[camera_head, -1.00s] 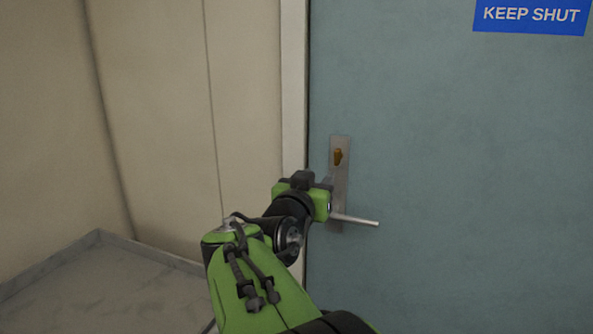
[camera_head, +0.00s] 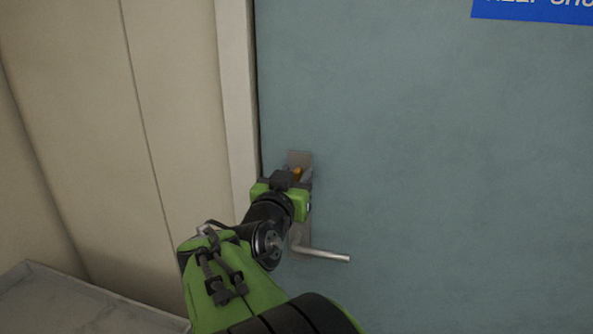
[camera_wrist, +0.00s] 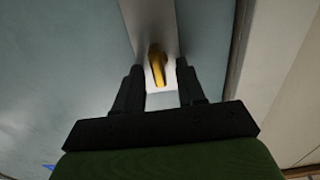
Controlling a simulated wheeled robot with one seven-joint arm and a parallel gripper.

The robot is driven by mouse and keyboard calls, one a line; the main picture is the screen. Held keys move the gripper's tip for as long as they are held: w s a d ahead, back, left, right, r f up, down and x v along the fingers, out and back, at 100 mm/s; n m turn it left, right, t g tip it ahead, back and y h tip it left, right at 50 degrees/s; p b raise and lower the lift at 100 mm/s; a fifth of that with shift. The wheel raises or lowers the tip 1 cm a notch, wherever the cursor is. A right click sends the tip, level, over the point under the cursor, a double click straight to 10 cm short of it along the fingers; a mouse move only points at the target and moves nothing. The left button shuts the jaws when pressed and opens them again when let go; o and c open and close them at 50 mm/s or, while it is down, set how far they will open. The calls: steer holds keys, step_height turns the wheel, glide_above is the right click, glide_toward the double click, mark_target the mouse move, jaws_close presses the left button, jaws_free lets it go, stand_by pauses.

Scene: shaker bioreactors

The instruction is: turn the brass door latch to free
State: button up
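The brass latch (camera_head: 297,173) sits near the top of a metal plate (camera_head: 300,158) on the blue-green door (camera_head: 420,150). In the wrist view the brass latch (camera_wrist: 157,66) shows between and just beyond the fingertips of my gripper (camera_wrist: 156,72). The fingers are apart, one on each side of the latch, with a gap to it on both sides. In the head view my gripper (camera_head: 293,177) is at the upper part of the plate and partly covers the latch. I cannot tell the exact depth between fingertips and latch.
A lever handle (camera_head: 325,255) sticks out to the right from the lower plate, below my gripper. A pale door frame (camera_head: 240,110) and cream wall (camera_head: 170,90) stand to the left. A blue sign (camera_head: 535,10) is at the upper right. The door's right side is clear.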

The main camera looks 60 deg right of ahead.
steer(key=shift+a, duration=0.1)
steer(key=shift+c, duration=0.6)
jaws_close()
steer(key=shift+n, duration=0.3)
steer(key=shift+w+a+f+n+p, duration=0.15)
steer(key=shift+n+p, duration=0.5)
steer(key=shift+n, duration=2.2)
steer(key=shift+w+d+f+n+p, duration=0.15)
steer(key=shift+n+p, duration=0.45)
steer(key=shift+n, duration=2.3)
steer(key=shift+w+a+f+n+p, duration=0.15)
steer(key=shift+n+p, duration=0.5)
steer(key=shift+n, duration=2.2)
